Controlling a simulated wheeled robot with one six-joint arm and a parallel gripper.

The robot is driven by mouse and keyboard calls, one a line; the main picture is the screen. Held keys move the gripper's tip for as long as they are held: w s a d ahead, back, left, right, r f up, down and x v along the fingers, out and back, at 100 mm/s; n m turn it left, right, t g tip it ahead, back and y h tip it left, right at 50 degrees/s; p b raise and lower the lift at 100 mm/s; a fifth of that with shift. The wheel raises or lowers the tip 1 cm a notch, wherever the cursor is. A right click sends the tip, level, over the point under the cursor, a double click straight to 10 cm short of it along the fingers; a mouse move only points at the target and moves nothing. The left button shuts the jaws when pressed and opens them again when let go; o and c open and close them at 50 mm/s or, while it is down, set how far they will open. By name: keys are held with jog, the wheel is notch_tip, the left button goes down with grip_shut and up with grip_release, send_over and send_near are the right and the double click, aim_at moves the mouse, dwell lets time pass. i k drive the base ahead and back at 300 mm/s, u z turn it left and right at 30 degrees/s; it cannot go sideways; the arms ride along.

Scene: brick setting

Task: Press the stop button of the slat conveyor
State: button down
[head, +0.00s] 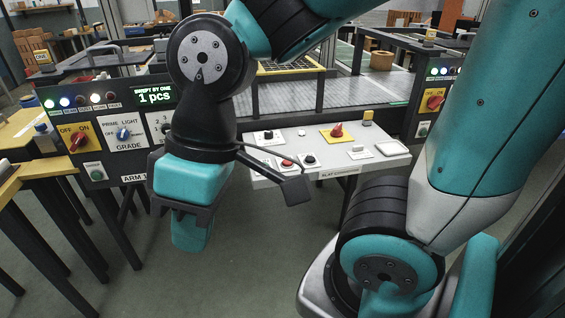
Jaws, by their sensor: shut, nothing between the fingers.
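A pale sloped panel (328,178) labelled for the slat conveyor stands in the middle of the head view. A red push button (287,163), which looks like the stop button, is near its front left edge. A black button (309,159) sits just right of it. A black bracket on my wrist reaches right, across the panel's front left in the picture. The lettering by the buttons is too small to read.
A dark control box (98,125) with lamps, a yellow switch plate and a grade knob stands behind my gripper on the left. Another dark box (437,88) is at right. The slat conveyor bed (330,95) lies behind the panel. Open floor (150,285) lies below my gripper.

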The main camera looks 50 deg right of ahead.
aim_at(285, 164)
jog(key=i, duration=0.25)
jog(key=z, duration=0.7)
